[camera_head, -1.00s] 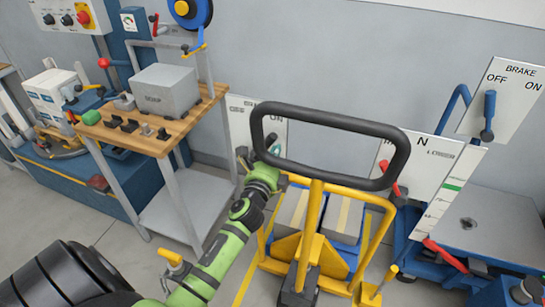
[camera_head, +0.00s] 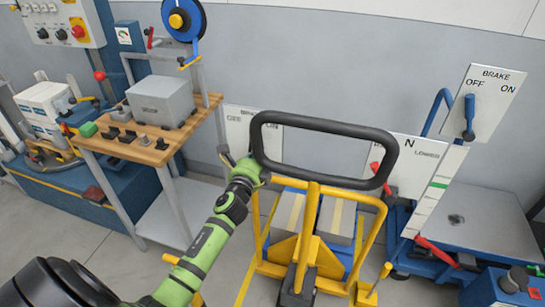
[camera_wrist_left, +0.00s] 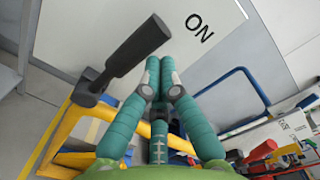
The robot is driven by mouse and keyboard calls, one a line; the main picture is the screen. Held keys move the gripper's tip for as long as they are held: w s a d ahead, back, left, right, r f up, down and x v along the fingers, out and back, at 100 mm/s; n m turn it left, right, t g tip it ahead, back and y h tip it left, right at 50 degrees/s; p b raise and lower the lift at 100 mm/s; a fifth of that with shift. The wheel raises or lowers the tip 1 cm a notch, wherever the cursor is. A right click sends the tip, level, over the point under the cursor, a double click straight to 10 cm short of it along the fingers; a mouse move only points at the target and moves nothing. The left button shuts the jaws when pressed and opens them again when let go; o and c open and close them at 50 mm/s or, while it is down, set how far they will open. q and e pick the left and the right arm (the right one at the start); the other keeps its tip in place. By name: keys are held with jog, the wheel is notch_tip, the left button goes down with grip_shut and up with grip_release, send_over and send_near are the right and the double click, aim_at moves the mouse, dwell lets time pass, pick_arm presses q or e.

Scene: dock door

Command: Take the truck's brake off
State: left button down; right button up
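The truck is yellow, with a black loop handle (camera_head: 330,123) and a yellow mast and frame (camera_head: 310,225). A white panel (camera_head: 238,128) stands behind it; its word ON reads in the left wrist view (camera_wrist_left: 225,50). There, a black-gripped lever (camera_wrist_left: 140,50) rises from a dark pivot by yellow framework. In the head view my left gripper (camera_head: 245,168) is by the handle's lower left corner; the lever is hard to make out there. My right gripper is out of view.
A wooden-topped bench (camera_head: 150,143) with a grey box (camera_head: 162,100) stands left. At right, a blue lift table (camera_head: 475,225) has a white BRAKE panel (camera_head: 495,100) with a blue lever (camera_head: 469,117) near OFF. Red levers stand near the truck's right side.

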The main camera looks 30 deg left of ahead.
pick_arm(q)
jog(key=s+a+n+p, duration=0.1)
jog(key=a+n+p, duration=0.2)
jog(key=a+n, duration=0.4)
jog(key=shift+r+n, duration=0.3)
jog(key=shift+n, duration=1.6)
jog(key=shift+r, duration=0.1)
